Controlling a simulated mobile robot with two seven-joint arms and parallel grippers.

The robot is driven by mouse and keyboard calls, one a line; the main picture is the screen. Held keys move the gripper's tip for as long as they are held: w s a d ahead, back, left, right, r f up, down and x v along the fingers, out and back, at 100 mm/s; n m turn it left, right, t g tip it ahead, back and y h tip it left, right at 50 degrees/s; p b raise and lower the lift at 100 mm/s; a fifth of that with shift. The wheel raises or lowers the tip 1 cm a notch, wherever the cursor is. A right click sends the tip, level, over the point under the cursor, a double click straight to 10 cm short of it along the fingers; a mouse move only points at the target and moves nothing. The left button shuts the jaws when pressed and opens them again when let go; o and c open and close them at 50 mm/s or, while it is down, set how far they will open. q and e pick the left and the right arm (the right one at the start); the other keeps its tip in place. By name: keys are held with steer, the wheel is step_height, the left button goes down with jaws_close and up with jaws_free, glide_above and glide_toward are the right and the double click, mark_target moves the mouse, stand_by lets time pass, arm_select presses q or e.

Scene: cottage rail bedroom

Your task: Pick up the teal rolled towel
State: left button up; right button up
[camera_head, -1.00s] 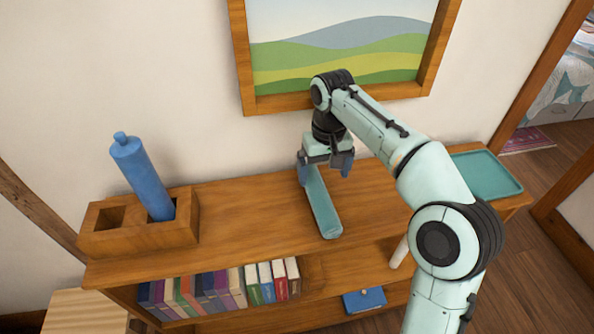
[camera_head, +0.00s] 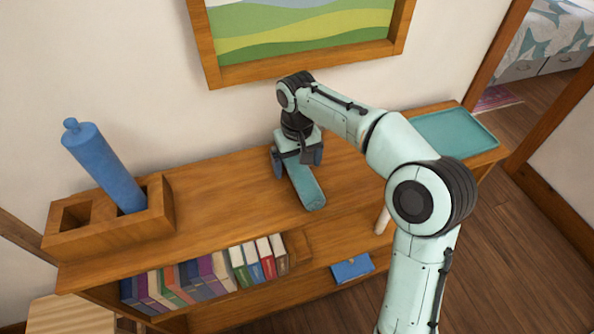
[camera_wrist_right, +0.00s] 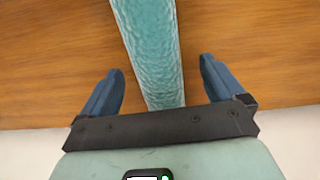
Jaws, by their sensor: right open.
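The teal rolled towel (camera_head: 306,186) lies on the wooden shelf top, its near end toward the front edge. In the right wrist view the towel (camera_wrist_right: 152,45) runs between the two blue fingers, with a gap on each side. My right gripper (camera_head: 297,165) is over the towel's far end, pointing down, fingers apart. It also shows open in the right wrist view (camera_wrist_right: 162,85). The towel's far end is hidden under the gripper in the head view. My left gripper is not in view.
A wooden block holder (camera_head: 70,238) with a blue bottle (camera_head: 105,168) stands at the left of the shelf top. A teal tray (camera_head: 455,133) lies at the right end. Several books (camera_head: 205,275) stand on the shelf below. A framed picture (camera_head: 300,62) hangs on the wall behind.

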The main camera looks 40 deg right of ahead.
step_height(320, 180, down, 2)
steer(key=shift+f, duration=0.25)
steer(key=c, duration=1.1)
steer(key=shift+c, duration=0.3)
steer(key=shift+r, duration=0.15)
